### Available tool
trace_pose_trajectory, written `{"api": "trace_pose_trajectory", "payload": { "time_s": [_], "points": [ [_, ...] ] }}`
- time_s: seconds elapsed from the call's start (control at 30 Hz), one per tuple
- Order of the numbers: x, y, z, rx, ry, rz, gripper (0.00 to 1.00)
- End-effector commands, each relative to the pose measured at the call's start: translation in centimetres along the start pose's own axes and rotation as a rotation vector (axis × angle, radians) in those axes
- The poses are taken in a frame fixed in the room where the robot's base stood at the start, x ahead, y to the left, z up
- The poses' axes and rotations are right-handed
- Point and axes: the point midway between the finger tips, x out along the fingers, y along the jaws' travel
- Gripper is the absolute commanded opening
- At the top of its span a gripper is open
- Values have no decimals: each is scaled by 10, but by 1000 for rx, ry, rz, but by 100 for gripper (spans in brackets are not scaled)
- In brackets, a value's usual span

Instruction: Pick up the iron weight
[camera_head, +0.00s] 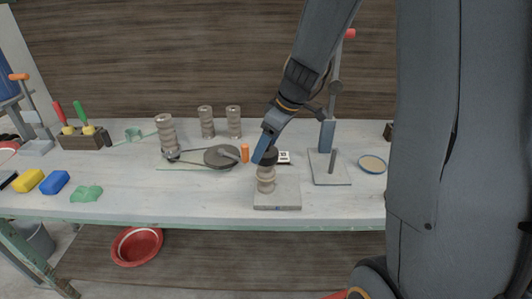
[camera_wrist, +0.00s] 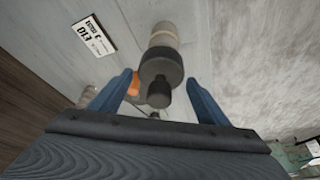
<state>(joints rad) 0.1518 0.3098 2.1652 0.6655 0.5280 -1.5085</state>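A dark, stepped cylinder with a knob, which looks like the iron weight (camera_head: 270,157), sits on top of a pale ribbed column (camera_head: 266,180). The column stands on a small square board (camera_head: 277,201) near the bench's front edge. In the wrist view the dark weight (camera_wrist: 161,70) shows between and slightly beyond the two blue fingers. My gripper (camera_wrist: 158,78) is open, with a finger on either side of the weight and visible gaps. In the head view my gripper (camera_head: 264,150) is at the weight and partly covers it.
An orange cylinder (camera_head: 245,153), a label card (camera_head: 284,157) and a grey disc (camera_head: 221,156) lie close by. A plate with a post (camera_head: 331,172) and a round dish (camera_head: 372,164) are to the right. Several ribbed columns (camera_head: 206,122) stand behind.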

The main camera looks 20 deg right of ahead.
Motion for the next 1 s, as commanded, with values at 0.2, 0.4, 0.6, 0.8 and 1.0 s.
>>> {"api": "trace_pose_trajectory", "payload": {
  "time_s": [0.2,0.4,0.6,0.8,1.0],
  "points": [
    [0,0,0,0,0,0,31],
    [0,0,0,0,0,0,0],
    [-1,1,-1,0,2,2,0],
    [-8,1,-5,-2,5,3,0],
    [-33,2,-16,-3,7,7,0]
  ]
}}
